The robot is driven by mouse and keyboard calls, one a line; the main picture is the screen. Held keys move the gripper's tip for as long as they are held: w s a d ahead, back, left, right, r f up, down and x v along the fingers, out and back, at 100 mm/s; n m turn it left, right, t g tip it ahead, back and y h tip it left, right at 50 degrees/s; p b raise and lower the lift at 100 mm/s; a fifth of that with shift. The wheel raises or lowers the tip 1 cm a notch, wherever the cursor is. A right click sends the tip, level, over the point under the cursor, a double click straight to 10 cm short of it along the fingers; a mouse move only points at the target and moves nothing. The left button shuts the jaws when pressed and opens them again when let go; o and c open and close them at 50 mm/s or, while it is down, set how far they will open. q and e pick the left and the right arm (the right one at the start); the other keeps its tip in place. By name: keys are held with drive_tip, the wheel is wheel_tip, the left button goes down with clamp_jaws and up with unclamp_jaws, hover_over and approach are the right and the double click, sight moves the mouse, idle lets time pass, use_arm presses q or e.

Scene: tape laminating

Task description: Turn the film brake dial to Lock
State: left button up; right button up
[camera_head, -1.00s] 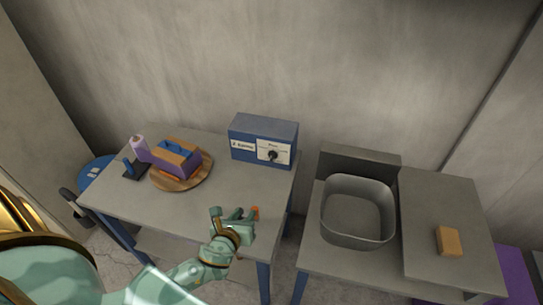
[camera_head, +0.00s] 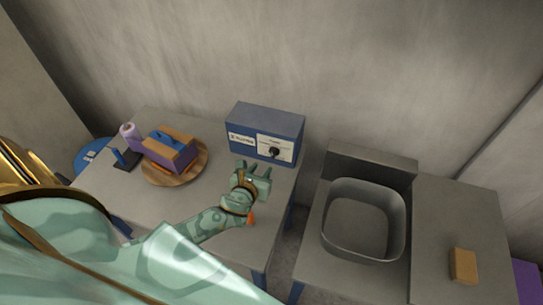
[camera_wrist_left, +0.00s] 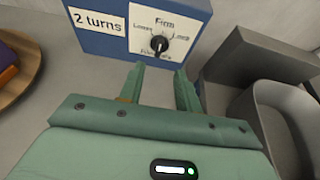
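The blue control box (camera_head: 265,120) stands at the back right of the table. Its front has a white panel with the black film brake dial (camera_head: 275,152). In the left wrist view the dial (camera_wrist_left: 158,44) sits among the labels Loose, Firm and Lock; its pointer looks nearly upright, towards Firm. A "2 turns" label (camera_wrist_left: 98,22) is beside it. My left gripper (camera_head: 253,166) is just in front of the box, apart from the dial. In the left wrist view its fingers (camera_wrist_left: 160,85) are spread with nothing between them. My right gripper is not in view.
A round wooden board (camera_head: 175,176) with a purple and orange block (camera_head: 168,152) lies left on the table (camera_head: 133,203). A purple roll on a stand (camera_head: 130,135) is beside it. A grey basin (camera_head: 363,222) and an orange block (camera_head: 463,266) are on the right bench.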

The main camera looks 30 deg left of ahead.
sight(272, 154)
use_arm(q)
drive_tip(key=b+x, duration=0.3)
drive_tip(key=x, duration=0.6)
drive_tip(key=shift+w+a+f, duration=0.1)
drive_tip(key=shift+w+f, duration=0.15)
drive_tip(key=shift+f, duration=0.05)
drive_tip(key=shift+w+a+f+b, duration=0.2)
drive_tip(key=shift+w+b, duration=0.1)
drive_tip(key=shift+w, duration=0.25)
drive_tip(key=shift+r, duration=0.1)
clamp_jaws()
